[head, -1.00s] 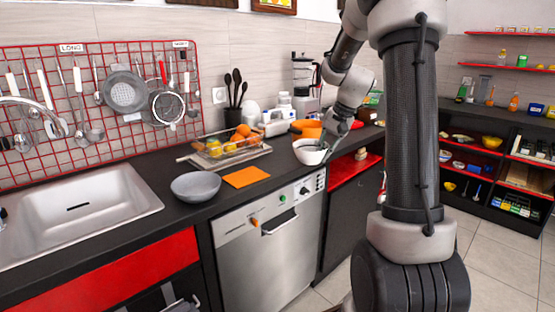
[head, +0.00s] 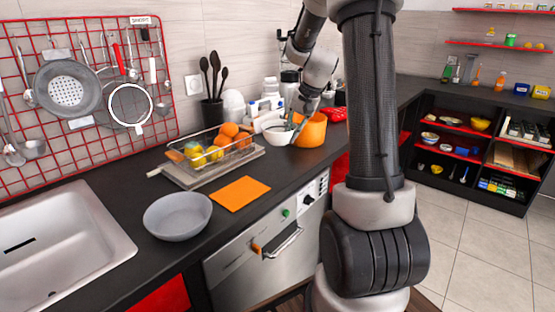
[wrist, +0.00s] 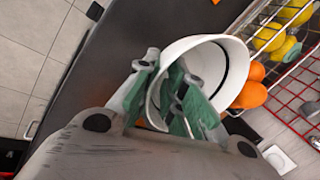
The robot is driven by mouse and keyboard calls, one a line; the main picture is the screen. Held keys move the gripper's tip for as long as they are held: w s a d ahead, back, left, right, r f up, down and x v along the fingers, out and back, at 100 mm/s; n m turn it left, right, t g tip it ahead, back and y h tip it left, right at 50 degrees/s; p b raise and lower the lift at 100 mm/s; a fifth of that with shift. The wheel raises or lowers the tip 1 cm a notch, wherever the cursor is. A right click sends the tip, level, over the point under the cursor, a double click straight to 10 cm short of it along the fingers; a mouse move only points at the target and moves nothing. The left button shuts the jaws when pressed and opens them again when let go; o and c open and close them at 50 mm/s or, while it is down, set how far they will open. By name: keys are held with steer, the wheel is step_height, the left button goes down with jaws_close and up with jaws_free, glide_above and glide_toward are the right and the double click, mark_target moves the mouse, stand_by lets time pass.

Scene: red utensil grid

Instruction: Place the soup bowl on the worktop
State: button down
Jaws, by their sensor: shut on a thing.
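The soup bowl, a white bowl with a dark line inside its rim (head: 278,135), is at the end of my arm, over the far part of the dark worktop (head: 295,170). It appears roughly upright in the head view. My gripper (head: 297,122) is shut on its rim. In the wrist view the bowl (wrist: 206,50) shows large, with the green-grey fingers of my gripper (wrist: 162,92) at its near wall, some inside the bowl. I cannot tell whether the bowl's base touches the worktop.
An orange pot (head: 312,130) stands just right of the bowl. A wire basket of fruit (head: 212,150) is to the left. A grey bowl (head: 177,215) and an orange mat (head: 241,193) lie nearer. Bare worktop lies between the mat and the pot.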

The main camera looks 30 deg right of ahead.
step_height(320, 180, down, 9)
steer(key=shift+r, duration=0.1)
stand_by(0.3)
steer(key=c, duration=1.5)
jaws_free()
steer(key=shift+s, duration=0.1)
